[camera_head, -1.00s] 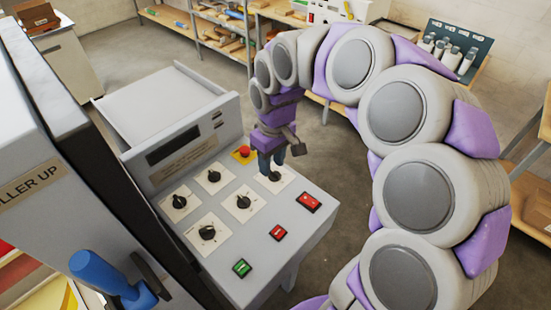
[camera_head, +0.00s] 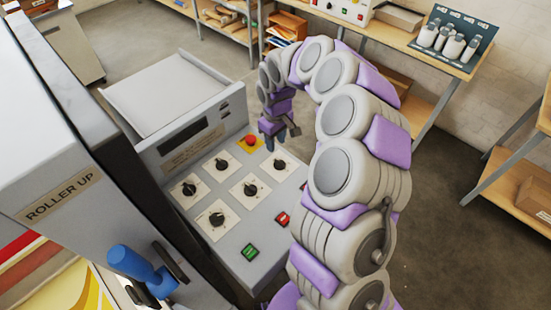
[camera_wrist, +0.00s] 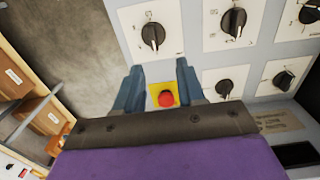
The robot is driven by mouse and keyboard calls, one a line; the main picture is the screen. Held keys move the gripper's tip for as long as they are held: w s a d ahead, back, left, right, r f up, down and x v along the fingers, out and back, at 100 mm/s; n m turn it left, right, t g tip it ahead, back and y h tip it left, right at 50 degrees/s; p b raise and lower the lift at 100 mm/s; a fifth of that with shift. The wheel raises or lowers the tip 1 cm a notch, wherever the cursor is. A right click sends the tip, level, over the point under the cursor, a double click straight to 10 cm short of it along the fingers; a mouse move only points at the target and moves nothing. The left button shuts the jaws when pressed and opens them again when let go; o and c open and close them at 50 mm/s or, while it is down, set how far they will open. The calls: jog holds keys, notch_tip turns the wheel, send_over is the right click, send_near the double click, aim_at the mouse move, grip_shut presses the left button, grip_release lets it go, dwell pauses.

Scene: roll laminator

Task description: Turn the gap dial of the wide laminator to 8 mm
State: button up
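The wide laminator's grey control panel (camera_head: 248,225) carries several black pointer dials on pale plates. These include the far-right dial (camera_head: 279,164), middle dial (camera_head: 250,189), front dial (camera_head: 217,219), left dial (camera_head: 189,188) and back dial (camera_head: 222,164). Their lettering is too small to read, so I cannot tell which is the gap dial. My gripper (camera_head: 270,145) is above the panel's back right, near the red stop button (camera_head: 250,140), apart from the dials. In the wrist view my gripper (camera_wrist: 160,72) is open and empty; the far-right dial (camera_wrist: 153,36) lies beyond its fingertips.
A green button (camera_head: 250,252) and a red button (camera_head: 283,218) sit near the panel's front edge. A blue-handled lever (camera_head: 130,262) stands at the left beside the "ROLLER UP" housing (camera_head: 60,198). Shelves and a bench (camera_head: 455,65) stand behind, with open floor between.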

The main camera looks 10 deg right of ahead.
aim_at(280, 161)
jog(key=d+f, duration=0.1)
jog(key=f, duration=0.3)
jog(key=d+f, duration=0.1)
jog(key=f, duration=0.1)
jog(key=shift+s+d+f, duration=0.15)
jog(key=shift+d+f, duration=0.15)
jog(key=shift+f, duration=0.05)
jog(key=f, duration=0.1)
jog(key=a+f, duration=0.1)
jog(key=shift+f, duration=0.3)
jog(key=shift+a+f, duration=0.2)
jog(key=shift+a, duration=0.35)
jog(key=shift+d, duration=0.45)
jog(key=shift+c, duration=0.4)
jog(key=shift+d, duration=0.45)
jog(key=c, duration=0.3)
jog(key=shift+a, duration=0.2)
jog(key=c, duration=0.3)
jog(key=shift+a, duration=0.3)
grip_shut()
jog(key=shift+d, duration=0.1)
